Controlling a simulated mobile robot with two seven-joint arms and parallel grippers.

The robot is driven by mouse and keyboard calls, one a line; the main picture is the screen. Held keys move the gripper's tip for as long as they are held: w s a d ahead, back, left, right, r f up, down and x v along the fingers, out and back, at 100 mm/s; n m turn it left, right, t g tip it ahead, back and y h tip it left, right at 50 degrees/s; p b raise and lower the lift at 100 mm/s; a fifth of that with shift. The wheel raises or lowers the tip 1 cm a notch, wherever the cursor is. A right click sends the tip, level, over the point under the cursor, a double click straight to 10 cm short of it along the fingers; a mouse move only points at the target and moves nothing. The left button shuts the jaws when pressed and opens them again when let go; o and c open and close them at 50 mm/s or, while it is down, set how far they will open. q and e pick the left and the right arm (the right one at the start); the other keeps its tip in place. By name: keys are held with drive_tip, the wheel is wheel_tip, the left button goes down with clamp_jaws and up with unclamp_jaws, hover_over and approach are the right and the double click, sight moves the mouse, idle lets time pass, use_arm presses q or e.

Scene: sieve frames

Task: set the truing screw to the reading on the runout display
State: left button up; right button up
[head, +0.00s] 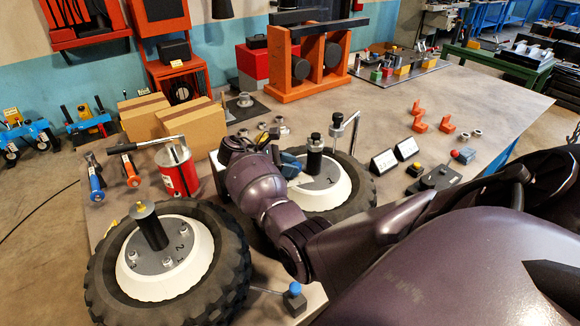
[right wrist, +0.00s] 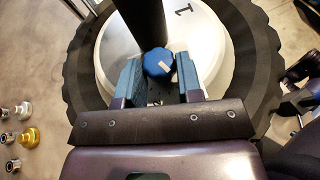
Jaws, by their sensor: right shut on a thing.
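My right gripper (head: 291,164) reaches over the hub of the right-hand wheel (head: 362,190), beside its black centre post (head: 315,158). In the right wrist view its two blue-grey fingers (right wrist: 160,78) are shut on a round blue knob with a pale mark (right wrist: 158,63), which I take as the truing screw. The knob sits on the white hub near the post; the hand hides it in the head view. Two small white display cards (head: 384,162) and (head: 406,149) stand right of the wheel; their readings are too small to tell surely. My left gripper is not in view.
A second wheel (head: 240,262) with numbered studs lies at the front left. A red can (head: 180,177), cardboard boxes (head: 196,122) and an orange stand (head: 300,90) are behind. Free tabletop lies at the back right.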

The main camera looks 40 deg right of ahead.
drive_tip(key=shift+w+d+m+g+y, duration=0.1)
drive_tip(key=shift+m+g+y, duration=0.65)
drive_tip(key=shift+m, duration=0.25)
drive_tip(key=o, duration=0.9)
drive_tip(key=shift+o, duration=0.2)
drive_tip(key=shift+w+r, duration=0.1)
